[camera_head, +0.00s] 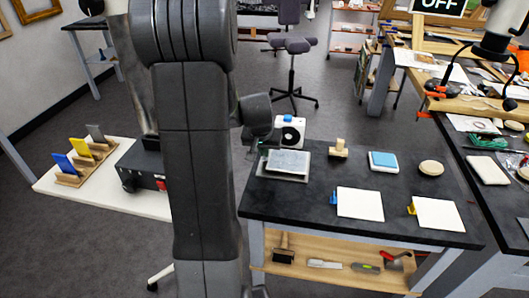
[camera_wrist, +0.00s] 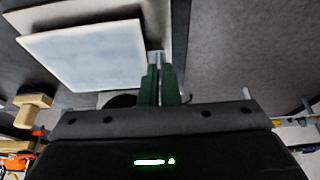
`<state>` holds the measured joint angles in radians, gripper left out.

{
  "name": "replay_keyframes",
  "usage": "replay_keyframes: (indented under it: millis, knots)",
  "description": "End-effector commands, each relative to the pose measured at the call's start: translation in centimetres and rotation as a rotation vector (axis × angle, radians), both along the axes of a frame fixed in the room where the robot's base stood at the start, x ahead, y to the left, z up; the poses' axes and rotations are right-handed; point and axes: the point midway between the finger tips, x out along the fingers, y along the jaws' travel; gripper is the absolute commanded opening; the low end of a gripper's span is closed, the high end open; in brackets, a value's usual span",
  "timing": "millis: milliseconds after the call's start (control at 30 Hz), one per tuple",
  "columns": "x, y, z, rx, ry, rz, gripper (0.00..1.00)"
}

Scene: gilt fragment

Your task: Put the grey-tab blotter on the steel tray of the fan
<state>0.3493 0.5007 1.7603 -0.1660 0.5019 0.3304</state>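The grey-tab blotter (camera_head: 289,161) is a pale bluish-grey sheet over the steel tray (camera_head: 268,176) in front of the white fan (camera_head: 291,131). In the wrist view the blotter (camera_wrist: 88,55) overlaps the paler tray (camera_wrist: 78,11), whose edges show past it. I cannot tell whether the sheet rests on the tray or hovers just above it. My gripper (camera_wrist: 158,62) has green fingers close together at the blotter's corner, with a small grey tab between their tips. In the head view the gripper is mostly hidden behind my arm; a bit of green shows left of the sheet.
On the dark table (camera_head: 300,205) lie two white blotters, one with a blue tab (camera_head: 334,197), one with a yellow tab (camera_head: 412,208). A wooden stamp (camera_head: 339,149), a blue pad (camera_head: 384,161) and a round disc (camera_head: 431,168) stand behind them. A white side table (camera_head: 115,195) is at left.

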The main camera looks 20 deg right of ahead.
Motion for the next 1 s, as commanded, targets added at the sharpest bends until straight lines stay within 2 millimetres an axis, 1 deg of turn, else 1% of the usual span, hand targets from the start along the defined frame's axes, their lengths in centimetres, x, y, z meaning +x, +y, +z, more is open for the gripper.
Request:
replay_keyframes:
  millis: [33,100,300,433,467,500,567,833,1000]
  knots:
    - [-0.02,0.01,-0.55,0.001,0.001,0.0,0.0]
    - [-0.01,0.0,-0.81,0.0,0.0,0.0,0.0]
    - [0.01,0.0,-0.78,0.0,-0.001,0.0,0.0]
    - [0.01,0.0,-1.2,0.0,-0.001,0.0,0.0]
    - [0.01,0.0,-1.17,0.0,-0.001,0.0,0.04]
    - [0.01,0.0,-1.05,0.0,-0.001,0.0,0.12]
    - [0.01,0.0,-1.04,0.0,-0.001,0.0,0.24]
    - [0.01,0.0,-1.0,-0.001,-0.001,0.0,0.24]
    - [-0.1,0.08,-0.24,-0.001,-0.003,0.0,0.24]
